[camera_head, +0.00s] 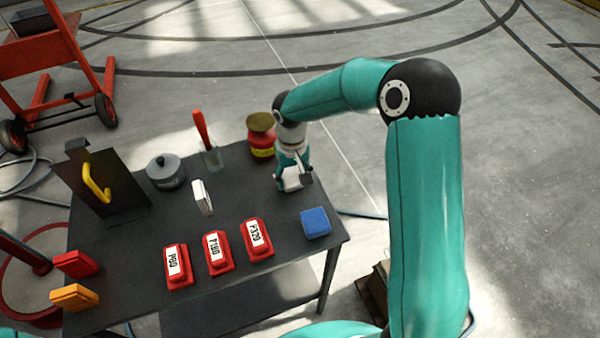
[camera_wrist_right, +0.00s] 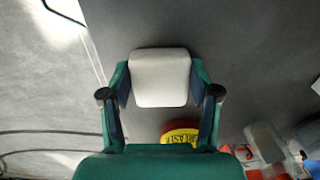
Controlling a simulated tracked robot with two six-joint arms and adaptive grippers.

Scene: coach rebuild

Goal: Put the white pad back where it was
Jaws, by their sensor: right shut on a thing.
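My right gripper (camera_head: 293,178) is over the right back part of the dark table (camera_head: 140,225). In the right wrist view my right gripper (camera_wrist_right: 160,96) is shut on the white pad (camera_wrist_right: 160,77), a pale block with rounded corners held between its two fingers. In the head view the gripper mostly hides this pad. I cannot tell whether the pad touches the table top. A second, thin white item (camera_head: 202,198) stands near the middle of the table. My left gripper is not in view.
A blue block (camera_head: 315,222) lies near the right edge. Red blocks labelled P60 (camera_head: 177,266), P180 (camera_head: 217,252) and P320 (camera_head: 257,239) line the front. A red and yellow tin (camera_head: 261,138) stands close behind-left of the gripper. A lidded pot (camera_head: 166,172) stands back left.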

